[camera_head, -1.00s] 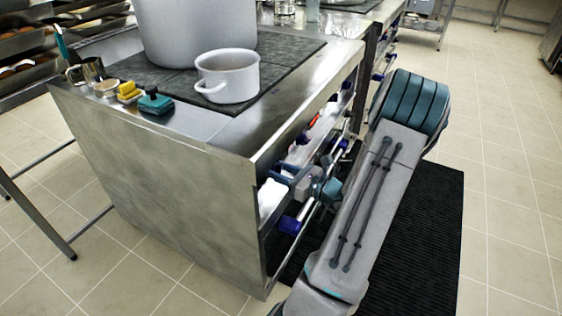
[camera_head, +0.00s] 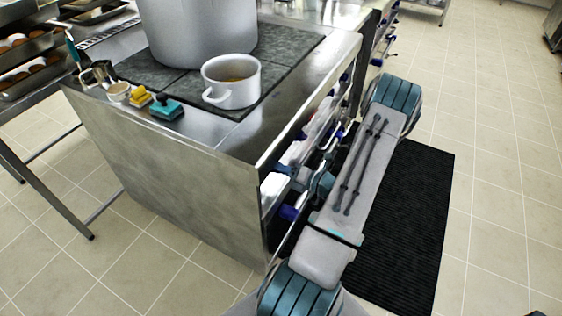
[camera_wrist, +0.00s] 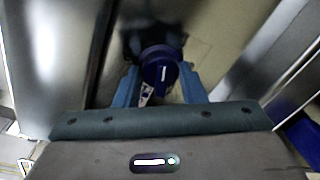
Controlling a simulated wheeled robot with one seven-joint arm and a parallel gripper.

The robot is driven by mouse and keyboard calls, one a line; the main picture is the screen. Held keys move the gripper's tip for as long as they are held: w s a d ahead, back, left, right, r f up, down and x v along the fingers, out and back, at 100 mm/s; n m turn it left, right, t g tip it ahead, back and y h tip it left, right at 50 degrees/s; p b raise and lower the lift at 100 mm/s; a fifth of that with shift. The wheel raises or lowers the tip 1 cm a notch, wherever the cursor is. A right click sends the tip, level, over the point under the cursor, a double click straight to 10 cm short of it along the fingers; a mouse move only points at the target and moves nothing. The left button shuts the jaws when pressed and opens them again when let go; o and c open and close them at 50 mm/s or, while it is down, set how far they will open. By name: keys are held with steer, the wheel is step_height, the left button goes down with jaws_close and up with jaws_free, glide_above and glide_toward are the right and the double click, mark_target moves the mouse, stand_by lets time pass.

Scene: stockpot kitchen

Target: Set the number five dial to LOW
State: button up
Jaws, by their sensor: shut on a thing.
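In the wrist view, a dark blue round dial (camera_wrist: 160,72) with a white pointer line sits on the stove's front panel. My gripper (camera_wrist: 160,90) has its two blue fingers on either side of this dial and is shut on it. The number of this dial is not readable here. In the head view, my gripper (camera_head: 287,176) is at the front panel of the steel stove (camera_head: 180,180), partly hidden by my own arm. A blue knob (camera_head: 289,212) shows just below it.
A large pot (camera_head: 200,35) and a small white pot (camera_head: 231,84) stand on the dark cooktop (camera_head: 290,50). Yellow (camera_head: 139,97) and teal (camera_head: 166,108) sponges or brushes lie at its left edge. A black ribbed mat (camera_head: 410,210) covers the floor before the stove.

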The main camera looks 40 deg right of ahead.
steer(key=shift+d+m+y+p, duration=0.1)
steer(key=shift+m+y+p, duration=0.3)
steer(key=shift+m+p, duration=2.35)
steer(key=shift+m+b, duration=0.6)
steer(key=shift+m, duration=0.25)
steer(key=o, duration=1)
steer(key=b+v, duration=0.1)
steer(key=v, duration=1.3)
steer(key=shift+r, duration=0.1)
